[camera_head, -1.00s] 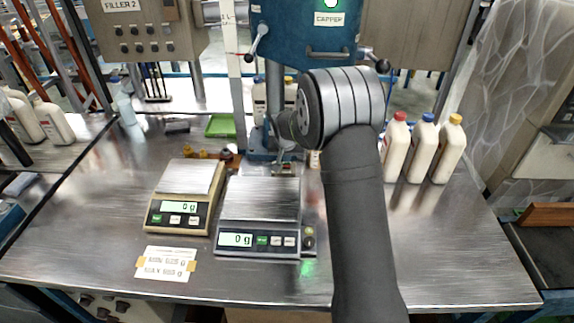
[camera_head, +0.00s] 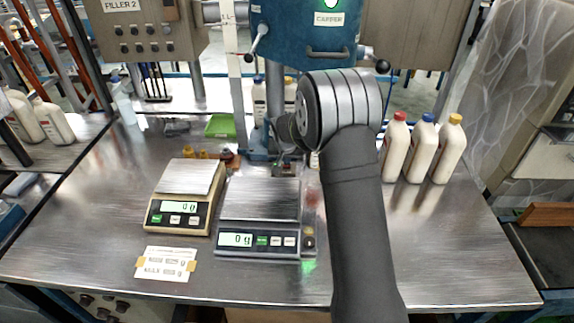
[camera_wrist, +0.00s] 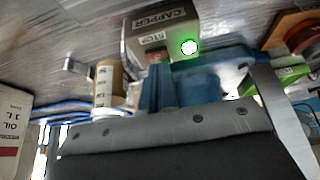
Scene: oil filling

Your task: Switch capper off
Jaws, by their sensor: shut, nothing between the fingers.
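The blue capper (camera_head: 303,30) stands at the back of the table, with a CAPPER label and a lit green lamp (camera_head: 330,4) at the top edge. In the wrist view a box (camera_wrist: 160,24) carries CAPPER and STOP labels. A dark reddish part (camera_wrist: 157,55), perhaps the stop button, sits below the STOP label, beside a bright green light (camera_wrist: 188,47). My gripper (camera_wrist: 157,72) is shut and empty, close to this box. The blurred view does not show whether it touches.
Two scales, one beige (camera_head: 182,211) and one grey (camera_head: 259,241), read 0 g left of my arm. White bottles with red (camera_head: 394,150), blue (camera_head: 421,150) and yellow (camera_head: 448,152) caps stand at right. A green tray (camera_head: 220,126) lies behind. The front right table is clear.

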